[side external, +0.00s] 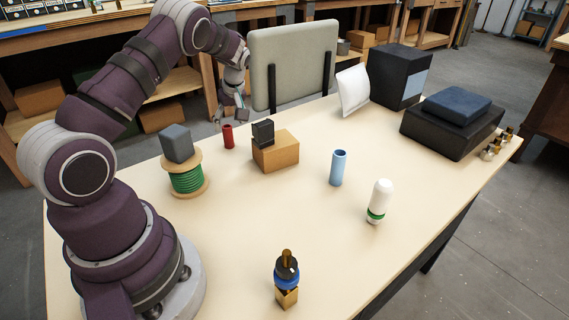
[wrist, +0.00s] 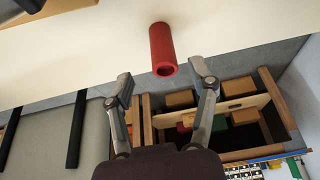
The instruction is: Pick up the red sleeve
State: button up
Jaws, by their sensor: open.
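The red sleeve (side external: 228,136) is a small hollow cylinder standing upright on the pale table (side external: 270,215), near its far edge in the side external view. It also shows in the wrist view (wrist: 161,50), at the top centre, with its round open end visible. My gripper (side external: 232,111) is above and beyond the sleeve in the side view. In the wrist view my gripper's two fingers (wrist: 163,82) are spread apart, one on each side of the sleeve's line, with nothing between them. The sleeve lies just ahead of the fingertips, and no contact shows.
A green wire spool (side external: 188,180) with a grey cube (side external: 177,142) on it stands left of the sleeve. A cardboard box (side external: 275,153) carrying a black block (side external: 263,133) stands to its right. A grey panel (side external: 293,65) rises at the table's far edge.

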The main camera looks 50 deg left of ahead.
aim_at(228, 128)
jog(key=x, duration=0.4)
jog(key=shift+s+d, duration=0.25)
jog(key=shift+d, duration=0.05)
jog(key=c, duration=1)
